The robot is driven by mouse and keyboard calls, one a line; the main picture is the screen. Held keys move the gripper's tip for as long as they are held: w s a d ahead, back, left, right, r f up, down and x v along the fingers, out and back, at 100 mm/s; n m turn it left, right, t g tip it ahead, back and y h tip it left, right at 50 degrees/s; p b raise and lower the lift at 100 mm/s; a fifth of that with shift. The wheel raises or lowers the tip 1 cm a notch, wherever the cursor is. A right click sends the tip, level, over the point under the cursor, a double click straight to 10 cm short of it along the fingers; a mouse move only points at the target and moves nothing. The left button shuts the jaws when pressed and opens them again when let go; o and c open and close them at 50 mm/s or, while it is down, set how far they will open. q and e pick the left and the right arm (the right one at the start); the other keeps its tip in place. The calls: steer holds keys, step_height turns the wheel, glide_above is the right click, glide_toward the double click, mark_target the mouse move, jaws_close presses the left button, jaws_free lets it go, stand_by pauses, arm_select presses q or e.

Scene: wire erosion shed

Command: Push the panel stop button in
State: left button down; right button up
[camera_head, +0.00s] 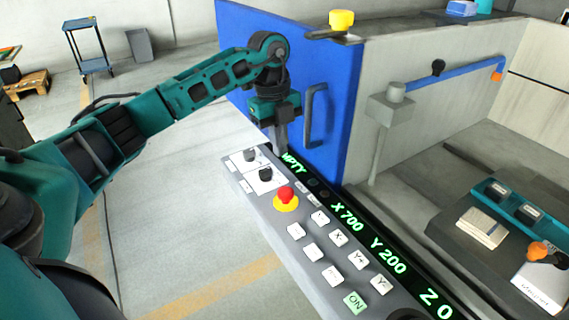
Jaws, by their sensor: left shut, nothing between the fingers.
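The panel stop button (286,195) is a red mushroom head on a yellow round base, on the sloping grey control panel (272,217). My left gripper (281,146) points down above the panel's far edge, beyond the button and slightly left of it in the picture. Its fingers are shut and empty. A gap shows between the fingertips and the red button. Whether the fingertips touch the panel edge or display is hard to tell. My right gripper is not in view.
Black knobs (265,174) sit left of the button, and white keys (296,231) and a green ON key (355,303) sit nearer. A lit display (388,255) runs along the panel. A blue door (335,100) with a handle stands just behind my gripper.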

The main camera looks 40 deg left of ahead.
arm_select(q)
steer(key=shift+a+r, duration=0.2)
steer(key=shift+r, duration=1.85)
